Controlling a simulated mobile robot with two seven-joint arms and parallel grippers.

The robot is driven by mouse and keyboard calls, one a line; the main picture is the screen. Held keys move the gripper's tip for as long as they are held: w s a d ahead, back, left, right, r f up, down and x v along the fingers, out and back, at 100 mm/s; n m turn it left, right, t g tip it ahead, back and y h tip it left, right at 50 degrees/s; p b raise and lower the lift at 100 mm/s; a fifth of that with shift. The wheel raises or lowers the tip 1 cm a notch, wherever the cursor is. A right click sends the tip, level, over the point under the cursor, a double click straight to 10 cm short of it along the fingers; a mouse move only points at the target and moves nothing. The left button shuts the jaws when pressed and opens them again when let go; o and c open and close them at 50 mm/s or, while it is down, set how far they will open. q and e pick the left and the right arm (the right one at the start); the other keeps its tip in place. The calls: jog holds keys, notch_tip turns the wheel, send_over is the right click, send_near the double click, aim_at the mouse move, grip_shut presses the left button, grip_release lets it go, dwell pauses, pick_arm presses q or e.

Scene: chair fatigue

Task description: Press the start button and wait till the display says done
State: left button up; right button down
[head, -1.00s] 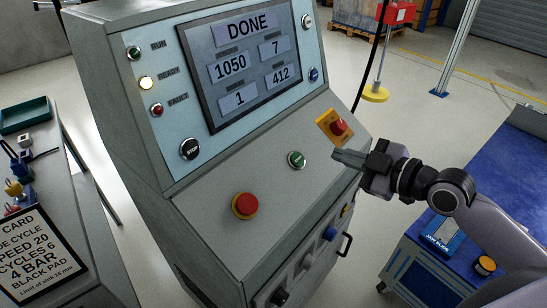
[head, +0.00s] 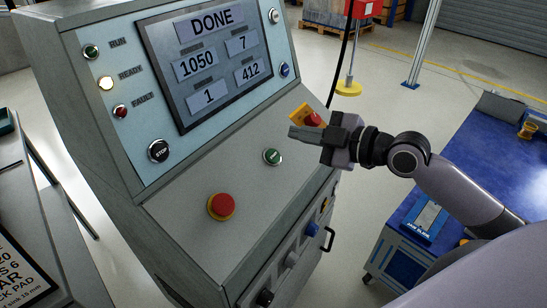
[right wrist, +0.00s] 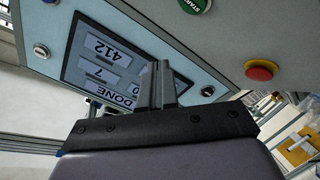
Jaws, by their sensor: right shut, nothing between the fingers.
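The display (head: 208,62) on the grey console reads DONE, with 1050, 7, 1 and 412 below. It shows upside down in the right wrist view (right wrist: 112,62). The green start button (head: 272,157) sits on the sloped panel; it shows at the top of the right wrist view (right wrist: 194,4). My right gripper (head: 292,132) is shut and empty, above and right of the start button, apart from it. It covers part of a red button on a yellow plate (head: 301,114). My left gripper is not in view.
A red mushroom button (head: 221,206) is lower left on the sloped panel. A black STOP button (head: 159,151) and RUN, READY and FAULT lamps are at the left; READY (head: 105,82) glows. A blue-topped bench (head: 468,160) stands at the right.

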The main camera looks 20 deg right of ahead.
aim_at(273, 156)
jog(key=f, duration=0.1)
jog(key=w+a+f+b, duration=0.1)
jog(key=f, duration=0.1)
jog(key=w+f+b, duration=0.1)
jog(key=shift+w+a+f, duration=0.15)
jog(key=shift+a+f, duration=0.05)
jog(key=shift+w+a+f+b, duration=0.25)
jog(key=shift+w+f+b, duration=0.15)
jog(key=shift+f+b, duration=0.2)
dwell(1.5)
jog(key=shift+w+a+f+b, duration=0.1)
jog(key=shift+w+f+b, duration=0.1)
jog(key=shift+f+b, duration=0.15)
jog(key=shift+w+a+f+b, duration=0.15)
jog(key=shift+f+b, duration=0.15)
dwell(0.6)
jog(key=shift+s+d+r+p, duration=0.25)
jog(key=shift+s+r+p, duration=0.2)
jog(key=shift+r, duration=0.2)
jog(key=shift+r, duration=0.1)
